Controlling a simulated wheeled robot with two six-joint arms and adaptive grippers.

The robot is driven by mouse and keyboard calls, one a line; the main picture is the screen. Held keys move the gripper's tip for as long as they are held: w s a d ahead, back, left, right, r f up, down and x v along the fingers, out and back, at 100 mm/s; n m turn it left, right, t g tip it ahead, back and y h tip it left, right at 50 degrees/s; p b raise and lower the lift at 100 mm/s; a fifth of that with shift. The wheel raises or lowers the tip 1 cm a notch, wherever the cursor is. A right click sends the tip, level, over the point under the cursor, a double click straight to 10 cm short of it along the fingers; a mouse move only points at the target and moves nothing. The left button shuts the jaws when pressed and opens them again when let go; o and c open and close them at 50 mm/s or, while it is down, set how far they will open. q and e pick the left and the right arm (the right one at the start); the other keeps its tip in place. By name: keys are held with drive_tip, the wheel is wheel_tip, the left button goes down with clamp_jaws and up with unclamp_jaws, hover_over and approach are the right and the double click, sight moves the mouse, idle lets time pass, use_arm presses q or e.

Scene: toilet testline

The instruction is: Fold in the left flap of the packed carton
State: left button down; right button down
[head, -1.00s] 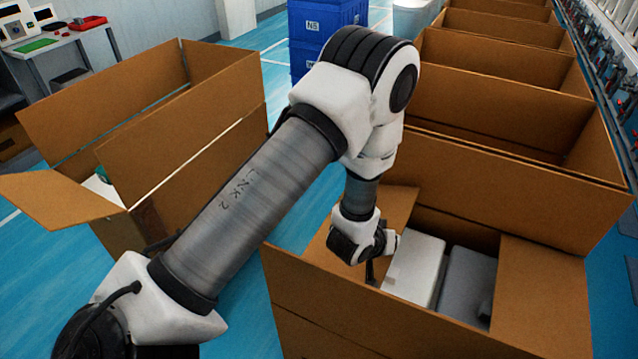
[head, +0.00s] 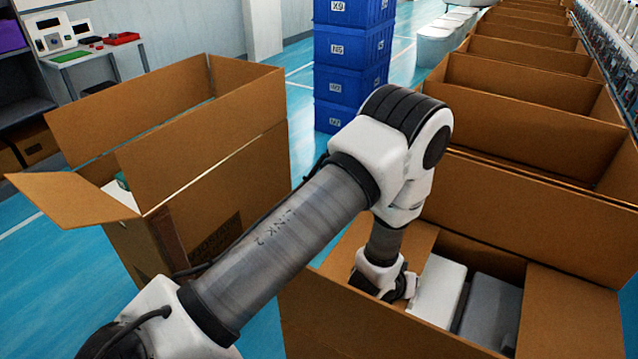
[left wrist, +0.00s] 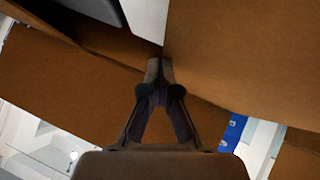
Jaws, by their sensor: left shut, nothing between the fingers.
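The packed carton (head: 350,322) stands open at the lower right of the head view, with a white block (head: 437,292) and a grey block (head: 491,310) inside. Its left flap (head: 346,243) slopes inward at the left end, partly hidden behind my arm. The right flap (head: 570,312) is folded in at the other end. My left gripper (head: 384,290) is over the carton's left end, beside the flap and left of the white block; its fingertips are hidden in the head view. In the left wrist view my left gripper (left wrist: 158,68) is shut and empty, close to brown cardboard panels. My right gripper is not in view.
Another open carton (head: 215,175) stands to the left with a flap sticking out. A row of open cartons (head: 525,95) runs behind the packed one. Blue crates (head: 352,85) are stacked at the back. Blue floor shows between the cartons.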

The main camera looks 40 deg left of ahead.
use_arm(q)
drive_tip(key=shift+s+f, duration=0.2)
wheel_tip(320, 180, up, 10)
drive_tip(key=shift+w+r, duration=0.15)
drive_tip(key=shift+w, duration=0.05)
